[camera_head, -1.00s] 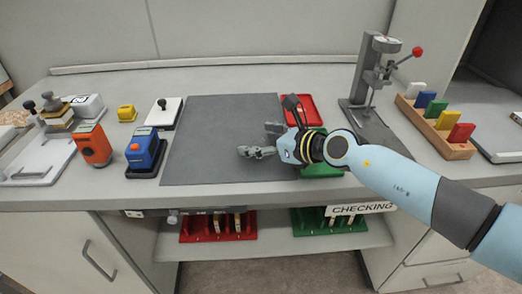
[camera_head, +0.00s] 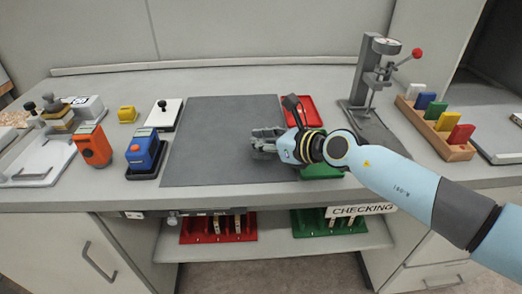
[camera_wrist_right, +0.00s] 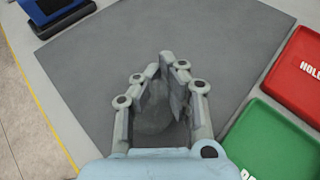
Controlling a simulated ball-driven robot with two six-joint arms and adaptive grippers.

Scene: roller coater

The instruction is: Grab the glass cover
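My right gripper (camera_head: 256,141) is above the right part of the dark grey mat (camera_head: 215,165). Its fingers are drawn together, and in the right wrist view the fingertips (camera_wrist_right: 162,62) are nearly touching. A faint, dark rounded patch shows between the fingers; I cannot tell whether it is shadow or something clear. I cannot make out a glass cover for certain in either view. My left gripper is not in view.
A red tray (camera_head: 311,112) and a green tray (camera_head: 322,171) lie right of the mat. A press stand (camera_head: 358,85) and a wooden rack of coloured blocks (camera_head: 437,132) stand farther right. Blue (camera_head: 143,151) and orange (camera_head: 93,146) devices are at left. Most of the mat is clear.

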